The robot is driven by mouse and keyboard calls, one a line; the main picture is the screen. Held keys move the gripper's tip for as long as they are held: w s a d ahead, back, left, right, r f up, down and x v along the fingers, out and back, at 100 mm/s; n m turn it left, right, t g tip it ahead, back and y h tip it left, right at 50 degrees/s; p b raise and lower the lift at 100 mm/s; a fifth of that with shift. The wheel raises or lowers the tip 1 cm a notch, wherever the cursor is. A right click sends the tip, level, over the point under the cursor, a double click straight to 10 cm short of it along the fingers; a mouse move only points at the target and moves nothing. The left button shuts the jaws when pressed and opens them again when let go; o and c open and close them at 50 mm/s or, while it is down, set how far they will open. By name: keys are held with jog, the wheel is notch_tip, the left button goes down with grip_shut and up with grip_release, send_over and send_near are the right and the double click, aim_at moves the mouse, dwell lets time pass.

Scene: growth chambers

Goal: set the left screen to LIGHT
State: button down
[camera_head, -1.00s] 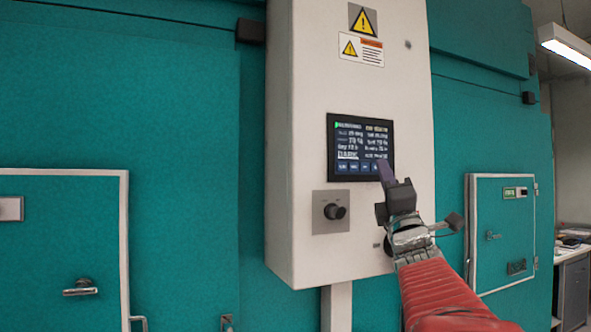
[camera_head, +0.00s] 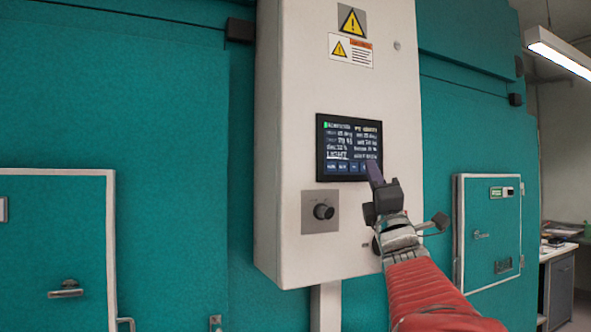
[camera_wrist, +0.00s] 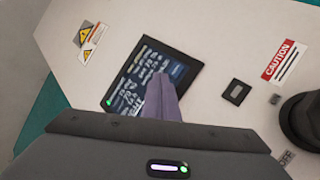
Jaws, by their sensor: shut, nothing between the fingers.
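The screen (camera_head: 349,147) is a dark panel on the front of a pale control box, lit with lines of white text and a row of blue buttons along its bottom. A larger line at its lower left appears to read LIGHT. My gripper (camera_head: 374,172) is shut and empty, with its purple-grey fingertips in front of the screen's lower right corner. In the wrist view the fingers (camera_wrist: 162,100) overlap the screen (camera_wrist: 185,72) and hide part of it. I cannot tell whether the tips touch the glass.
Teal chamber walls stand on both sides, with a door (camera_head: 55,250) at left and a smaller door (camera_head: 490,235) at right. A bench (camera_head: 558,252) stands far right.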

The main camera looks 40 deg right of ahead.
jog(key=shift+s+a, duration=0.1)
jog(key=shift+s, duration=0.5)
jog(key=s, duration=0.2)
jog(key=s+a, duration=0.1)
jog(key=s, duration=0.1)
jog(key=shift+s, duration=0.4)
dwell(0.6)
